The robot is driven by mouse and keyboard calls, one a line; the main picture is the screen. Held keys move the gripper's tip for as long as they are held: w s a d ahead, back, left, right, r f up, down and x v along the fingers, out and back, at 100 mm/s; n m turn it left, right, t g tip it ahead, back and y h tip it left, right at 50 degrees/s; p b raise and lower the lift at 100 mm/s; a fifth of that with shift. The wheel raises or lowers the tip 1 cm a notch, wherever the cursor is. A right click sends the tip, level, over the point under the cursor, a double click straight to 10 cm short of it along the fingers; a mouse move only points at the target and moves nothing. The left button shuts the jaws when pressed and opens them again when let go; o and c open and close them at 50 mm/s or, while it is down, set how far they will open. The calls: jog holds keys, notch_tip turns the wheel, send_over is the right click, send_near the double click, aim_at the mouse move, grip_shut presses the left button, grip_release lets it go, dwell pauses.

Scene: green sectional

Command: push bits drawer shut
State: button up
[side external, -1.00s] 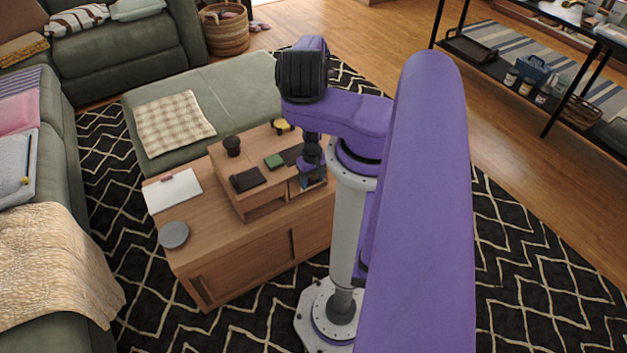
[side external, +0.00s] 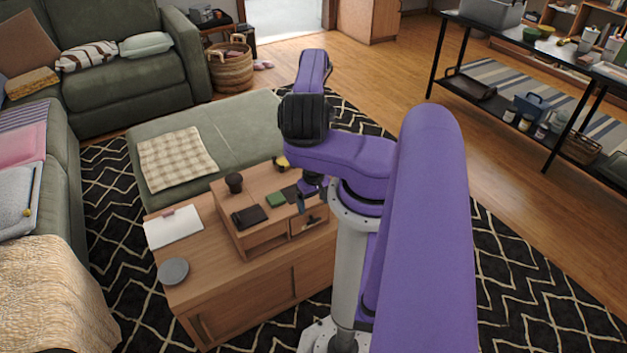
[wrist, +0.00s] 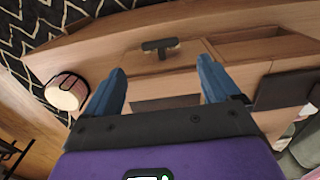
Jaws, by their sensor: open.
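The bits drawer (side external: 312,224) is at the right end of the front of a small wooden organizer (side external: 237,232) on a low cabinet. Its front has a dark bar handle, and that handle (wrist: 160,46) shows at the top of the wrist view. The drawer looks close to flush with the organizer; I cannot tell if a small gap remains. My gripper (side external: 310,196) is above the drawer end of the organizer, pointing down. In the wrist view its two blue fingers (wrist: 162,82) are wide apart with nothing held, and the handle lies beyond them, untouched.
An open compartment (side external: 266,239) is left of the drawer. A dark cup (side external: 234,183), black case (side external: 249,216) and green box (side external: 276,200) stand on the organizer. A clipboard (side external: 174,230) and grey disc (side external: 173,271) lie on the cabinet's left. A round beige thing (wrist: 67,93) is beside the organizer.

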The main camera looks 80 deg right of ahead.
notch_tip(320, 180, up, 10)
jog(key=shift+r, duration=0.2)
dwell(0.3)
